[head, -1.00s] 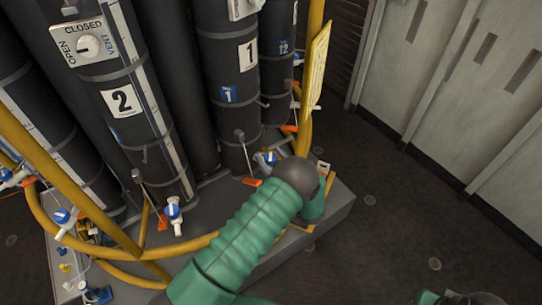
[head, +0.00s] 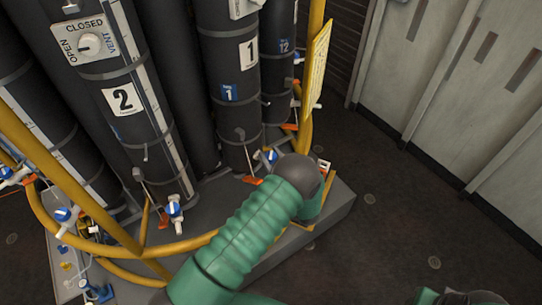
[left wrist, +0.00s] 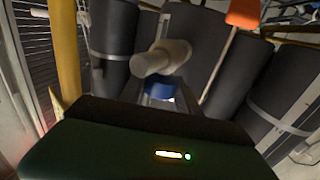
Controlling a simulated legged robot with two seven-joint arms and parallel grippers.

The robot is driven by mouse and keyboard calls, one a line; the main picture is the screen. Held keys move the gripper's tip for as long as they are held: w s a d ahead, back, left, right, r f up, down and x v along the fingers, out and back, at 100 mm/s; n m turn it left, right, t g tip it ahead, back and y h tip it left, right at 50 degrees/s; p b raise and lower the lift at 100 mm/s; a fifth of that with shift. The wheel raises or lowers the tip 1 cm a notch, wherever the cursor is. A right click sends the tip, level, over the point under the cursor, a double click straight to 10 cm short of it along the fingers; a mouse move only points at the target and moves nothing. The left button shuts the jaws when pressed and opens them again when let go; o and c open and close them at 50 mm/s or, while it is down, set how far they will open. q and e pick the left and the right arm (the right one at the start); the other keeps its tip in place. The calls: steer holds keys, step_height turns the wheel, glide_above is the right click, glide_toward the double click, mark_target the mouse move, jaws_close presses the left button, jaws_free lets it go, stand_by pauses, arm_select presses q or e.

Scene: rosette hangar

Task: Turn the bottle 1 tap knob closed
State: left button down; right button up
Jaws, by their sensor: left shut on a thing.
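Bottle 1 (head: 236,125) is a black upright cylinder with a "1" label, behind my left arm in the head view. A blue-and-white tap (head: 267,157) shows at its foot, beside the dark joint of my arm. My left gripper is hidden behind that arm in the head view. In the left wrist view my left gripper (left wrist: 162,96) is shut on a blue tap knob (left wrist: 161,88), which is partly hidden. The white tap body (left wrist: 161,58) stands just beyond it. The knob's turn angle cannot be read.
Bottle 2 (head: 140,130) stands to the left, with its own blue-and-white tap (head: 175,211). A yellow rail (head: 190,243) curves around the grey base (head: 335,208). An orange tag (left wrist: 243,12) hangs near the tap. Open floor lies right, before pale lockers (head: 430,80).

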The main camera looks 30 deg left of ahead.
arm_select(q)
steer(key=m+t+h, duration=0.2)
steer(key=t, duration=0.1)
steer(key=shift+m+t+h, duration=0.3)
steer(key=shift+m, duration=0.1)
steer(key=shift+m+t+h+b, duration=0.55)
steer(key=shift+m+t+h, duration=1.25)
steer(key=shift+h, duration=0.6)
steer(key=shift+m+h, duration=0.3)
steer(key=c, duration=0.9)
jaws_free()
steer(key=shift+w, duration=0.1)
steer(key=shift+o, duration=0.2)
